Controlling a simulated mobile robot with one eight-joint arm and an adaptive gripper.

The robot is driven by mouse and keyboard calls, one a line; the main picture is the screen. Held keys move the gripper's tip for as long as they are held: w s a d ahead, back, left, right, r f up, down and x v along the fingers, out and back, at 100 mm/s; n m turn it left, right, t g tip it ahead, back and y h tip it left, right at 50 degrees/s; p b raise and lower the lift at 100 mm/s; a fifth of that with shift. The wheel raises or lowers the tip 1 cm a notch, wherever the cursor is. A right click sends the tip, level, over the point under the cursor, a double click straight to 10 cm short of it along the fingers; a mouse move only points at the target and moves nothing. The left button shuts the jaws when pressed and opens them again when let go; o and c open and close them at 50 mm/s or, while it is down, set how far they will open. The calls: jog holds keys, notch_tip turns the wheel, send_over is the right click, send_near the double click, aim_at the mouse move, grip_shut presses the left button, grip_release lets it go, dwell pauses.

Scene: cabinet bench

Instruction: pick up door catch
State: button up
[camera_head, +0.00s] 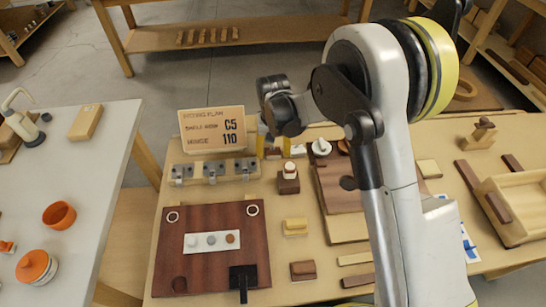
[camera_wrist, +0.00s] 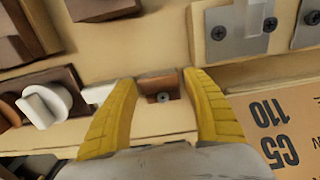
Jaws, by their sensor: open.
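My gripper (camera_head: 274,145) reaches down behind the rack, its yellow fingers spread apart. In the wrist view the open fingers (camera_wrist: 160,80) stand either side of a small brown block (camera_wrist: 150,87) with a round metal piece on its face. This block looks like the door catch, though I cannot be sure. No contact between fingers and block is visible. In the head view the block (camera_head: 273,153) is tiny.
The rack with metal plates (camera_head: 213,170) is close in front. A brown block with a white top (camera_head: 288,178) and a white round knob (camera_head: 320,147) are to the right. A dark red board (camera_head: 205,275) lies nearer.

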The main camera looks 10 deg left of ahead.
jog(key=shift+r, duration=0.1)
jog(key=shift+c, duration=0.5)
jog(key=c, duration=0.6)
jog(key=shift+o, duration=0.2)
